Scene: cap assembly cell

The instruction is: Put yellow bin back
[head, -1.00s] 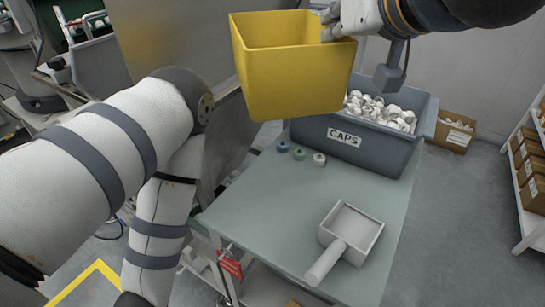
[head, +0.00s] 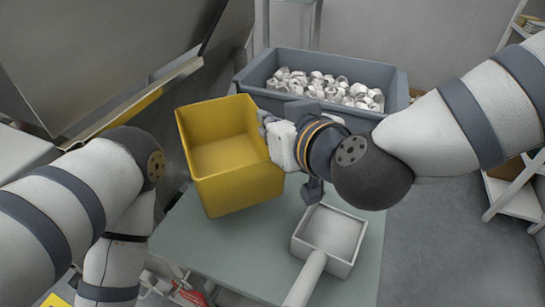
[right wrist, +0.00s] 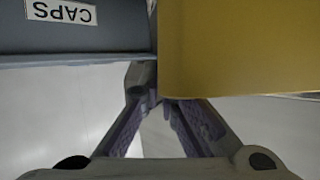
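The yellow bin (head: 235,185) hangs tilted over the table's left side in the head view, its open, empty inside facing up. My right gripper (head: 267,124) is shut on the bin's right wall near the rim. In the right wrist view, the fingers (right wrist: 154,97) close at the edge of the yellow bin (right wrist: 235,45), which hides the tip of one finger. The bin looks raised above the table (head: 185,235), though its underside is hidden. My left arm shows at the left, but its gripper is out of view.
A grey crate (head: 300,101) of white caps stands behind; its CAPS label (right wrist: 60,11) shows in the right wrist view. A white scoop (head: 318,257) lies on the table's front right. A metal panel (head: 110,50) rises at the back left. A shelf (head: 512,195) stands right.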

